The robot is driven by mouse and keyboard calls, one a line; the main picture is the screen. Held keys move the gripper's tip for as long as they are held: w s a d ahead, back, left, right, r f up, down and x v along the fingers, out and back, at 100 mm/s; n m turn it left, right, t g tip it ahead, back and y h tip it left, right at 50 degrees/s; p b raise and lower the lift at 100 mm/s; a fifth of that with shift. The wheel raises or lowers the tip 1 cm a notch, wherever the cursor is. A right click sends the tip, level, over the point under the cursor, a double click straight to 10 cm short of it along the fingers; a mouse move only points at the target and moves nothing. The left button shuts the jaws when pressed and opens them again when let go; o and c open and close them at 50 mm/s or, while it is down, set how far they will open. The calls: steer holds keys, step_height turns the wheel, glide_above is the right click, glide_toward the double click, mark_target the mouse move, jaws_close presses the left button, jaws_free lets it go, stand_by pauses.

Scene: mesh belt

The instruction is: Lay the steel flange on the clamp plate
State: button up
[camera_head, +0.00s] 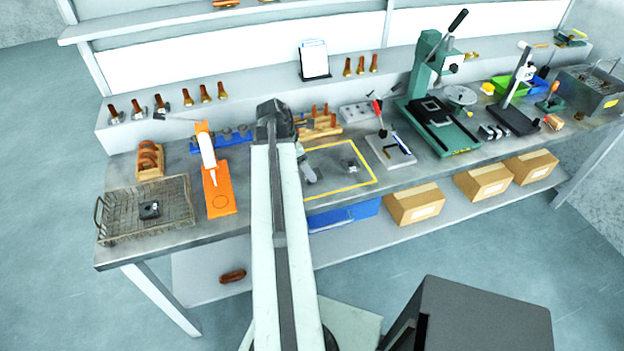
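A small grey metal part (350,165), which looks like the steel flange, lies inside the yellow outline on the bench. A similar dark part with a round centre (150,209) sits in the wire basket at the left; I cannot tell for sure which is the flange. The clamp plate (397,152) is a pale plate with a red-handled clamp, right of the yellow outline, with no flange seen on it. My gripper (309,173) shows only partly beside my arm, at the left of the outlined area; its fingers are too small and hidden to read.
The wire basket (110,222) and an orange stand (220,200) with a white tube are at the left. A green press (440,130) stands right of the clamp plate. A blue rack (205,144) and wooden rack (320,130) lie behind. My arm hides the middle bench.

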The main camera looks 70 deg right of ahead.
steer(key=b+x, duration=0.3)
steer(key=x, duration=0.1)
steer(key=shift+f, duration=0.35)
steer(key=shift+r, duration=0.2)
jaws_close()
step_height(320, 180, up, 10)
steer(key=p, duration=1)
step_height(320, 180, down, 4)
steer(key=b, duration=0.4)
steer(key=shift+r, duration=0.3)
